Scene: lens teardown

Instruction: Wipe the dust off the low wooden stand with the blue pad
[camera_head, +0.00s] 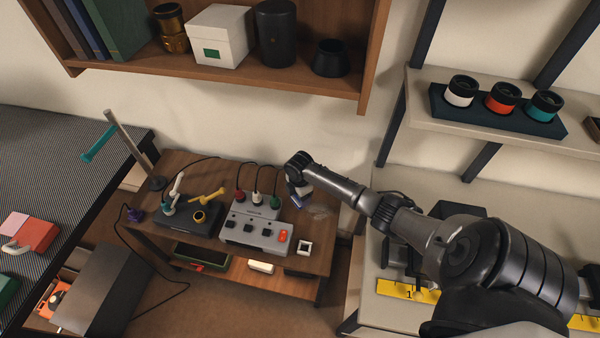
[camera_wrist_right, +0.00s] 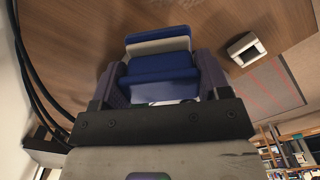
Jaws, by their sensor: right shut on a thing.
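The low wooden stand (camera_head: 318,262) stands against the wall, left of centre in the head view; its brown top (camera_wrist_right: 75,40) fills much of the right wrist view. A faint pale smudge, perhaps dust, shows on the top near its right end. My right gripper (camera_head: 301,198) is over that right end. It is shut on the blue pad (camera_wrist_right: 162,68), a blue block with a grey layer. In the head view only a bit of the pad (camera_head: 306,203) shows beneath the gripper. I cannot tell whether the pad touches the wood. My left gripper is in neither view.
A grey control box (camera_head: 258,232) with plugs and cables, a dark tray (camera_head: 190,217) with small tools and a white square holder (camera_head: 304,248) stand on the stand. The holder also shows in the right wrist view (camera_wrist_right: 245,50). A shelf (camera_head: 230,77) hangs above.

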